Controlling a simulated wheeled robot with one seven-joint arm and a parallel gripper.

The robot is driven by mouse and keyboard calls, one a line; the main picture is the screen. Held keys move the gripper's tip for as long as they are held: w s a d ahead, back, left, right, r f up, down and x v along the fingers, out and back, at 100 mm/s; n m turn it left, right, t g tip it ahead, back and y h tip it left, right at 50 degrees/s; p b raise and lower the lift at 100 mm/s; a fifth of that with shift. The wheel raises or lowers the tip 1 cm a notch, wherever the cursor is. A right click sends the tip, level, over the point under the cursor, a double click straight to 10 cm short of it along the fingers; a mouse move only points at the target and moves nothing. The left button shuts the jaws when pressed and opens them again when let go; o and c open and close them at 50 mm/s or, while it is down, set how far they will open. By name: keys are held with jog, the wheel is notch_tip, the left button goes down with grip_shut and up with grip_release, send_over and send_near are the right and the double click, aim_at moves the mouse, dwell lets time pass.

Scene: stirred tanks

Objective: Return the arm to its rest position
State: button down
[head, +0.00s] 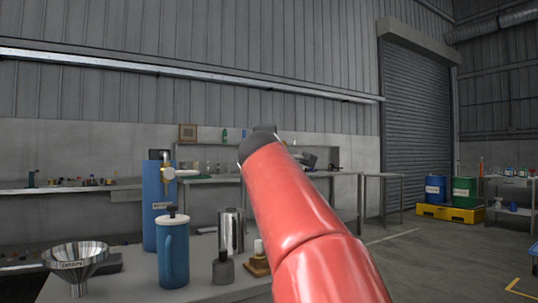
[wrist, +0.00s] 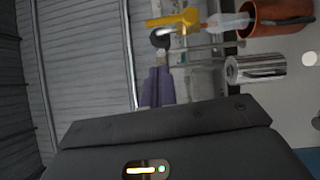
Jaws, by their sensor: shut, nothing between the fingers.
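My red arm (head: 305,220) rises from the bottom of the head view and leans up and to the left, over the workbench. Its dark grey end (head: 260,138) is at the far end of the red link, and the fingers cannot be made out there. In the wrist view the dark body of my gripper (wrist: 165,118) fills the lower part, with a small lit indicator on it. My gripper is shut and holds nothing. The wrist picture is turned on its side, with the bench things at its upper right.
On the near bench stand a steel funnel marked DRAIN (head: 77,262), a blue lidded jug (head: 173,255), a steel cylinder (head: 232,230) and a grey bottle (head: 223,270). A tall blue cylinder (head: 153,205) stands behind. Open floor (head: 430,255) lies to the right.

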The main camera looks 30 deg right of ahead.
dwell(0.3)
jog(key=s+a+f+m+g+y, duration=0.3)
jog(key=s+a+f, duration=0.4)
jog(key=f, duration=0.7)
jog(key=s+a+f+m+g+y+p, duration=0.1)
jog(key=s+a+f+m+g+y, duration=0.2)
jog(key=s+a+f, duration=0.4)
jog(key=s+a+f+m+g+y+p, duration=0.1)
jog(key=s+a+f+m+g+y, duration=0.2)
jog(key=s+f, duration=1)
jog(key=a+f+m+y, duration=0.1)
jog(key=a+f+m, duration=0.2)
jog(key=f, duration=0.7)
jog(key=shift+s+a+g, duration=0.3)
jog(key=shift+a+g, duration=0.1)
jog(key=shift+a, duration=0.1)
